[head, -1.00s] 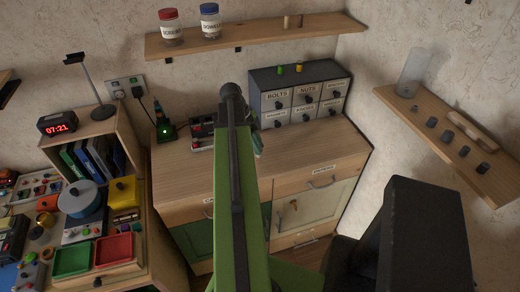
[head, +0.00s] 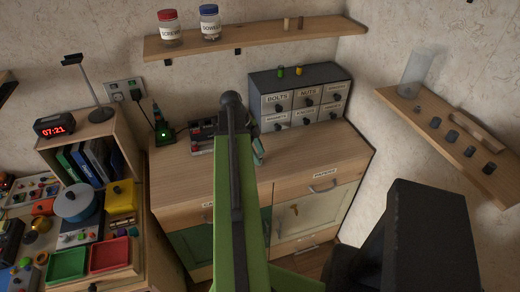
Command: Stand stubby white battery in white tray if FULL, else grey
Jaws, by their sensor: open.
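I cannot make out the stubby white battery, the white tray or the grey tray in the head view. A low holder (head: 202,139) with small dark and red items sits on the wooden counter, partly behind my green arm; its contents are too small to tell. A small device with a lit green light (head: 164,134) stands left of it, with a cable to the wall socket. My arm rises through the middle of the picture, and its far end is hidden behind it. A small pale green piece beside the arm is unclear. My gripper cannot be made out.
A drawer cabinet (head: 298,98) stands at the back of the counter (head: 310,155). The counter's right part is clear. A left bench holds a green tray (head: 67,265), a red tray (head: 110,255) and a blue pot (head: 77,203). Wall shelves (head: 260,38) hang above and right (head: 455,140).

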